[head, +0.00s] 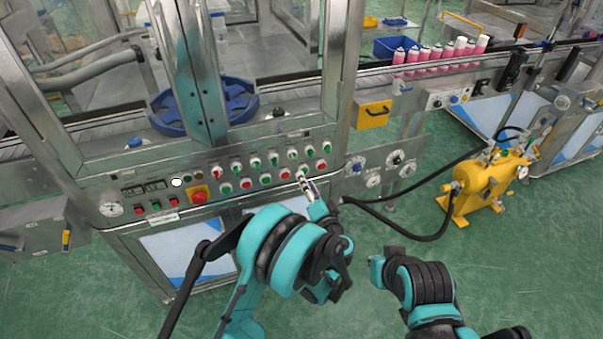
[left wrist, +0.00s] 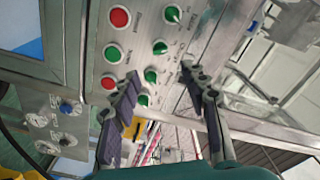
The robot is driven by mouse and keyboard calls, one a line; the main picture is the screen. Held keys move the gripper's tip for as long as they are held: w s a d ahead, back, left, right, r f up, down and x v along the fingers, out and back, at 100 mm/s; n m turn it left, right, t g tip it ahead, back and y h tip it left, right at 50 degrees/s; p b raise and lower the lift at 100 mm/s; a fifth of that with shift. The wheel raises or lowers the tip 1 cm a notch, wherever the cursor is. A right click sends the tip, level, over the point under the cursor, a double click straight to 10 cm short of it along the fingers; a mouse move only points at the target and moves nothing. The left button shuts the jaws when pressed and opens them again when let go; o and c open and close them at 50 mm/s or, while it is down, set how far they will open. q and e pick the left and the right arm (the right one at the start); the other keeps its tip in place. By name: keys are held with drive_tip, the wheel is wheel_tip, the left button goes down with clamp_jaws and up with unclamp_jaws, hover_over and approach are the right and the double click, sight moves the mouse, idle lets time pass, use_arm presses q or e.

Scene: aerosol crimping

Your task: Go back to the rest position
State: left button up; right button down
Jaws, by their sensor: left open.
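My left gripper (head: 306,182) is in front of the right part of the machine's control panel (head: 240,180), close to its knobs and buttons. In the left wrist view, the two dark-padded fingers of the left gripper (left wrist: 158,76) are spread apart with nothing between them. Red buttons (left wrist: 119,17) and green selector knobs (left wrist: 160,47) show behind the fingers. I cannot tell whether a finger touches the panel.
A yellow pump unit (head: 482,185) with black hoses stands on the green floor at the right. Pink cans (head: 437,55) stand in a row on the conveyor at the back. The floor at the lower right is clear.

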use_arm(q)
drive_tip(key=shift+s+d, duration=0.2)
drive_tip(key=shift+s, duration=0.4)
drive_tip(key=s+a+r+n+g, duration=0.2)
drive_tip(key=s+a, duration=0.1)
drive_tip(key=a, duration=0.3)
drive_tip(key=s+a+r+n+g, duration=0.1)
drive_tip(key=s+a+r+g, duration=0.15)
drive_tip(key=a, duration=0.45)
drive_tip(key=s+a+r+n+g, duration=0.2)
drive_tip(key=s+a+g, duration=0.1)
drive_tip(key=a, duration=0.3)
drive_tip(key=s+a+n+g+h, duration=0.2)
drive_tip(key=s+h, duration=0.3)
drive_tip(key=s, duration=1.5)
drive_tip(key=shift+a+f+n+h, duration=0.3)
drive_tip(key=shift+f+n, duration=0.1)
drive_tip(key=shift+n, duration=0.2)
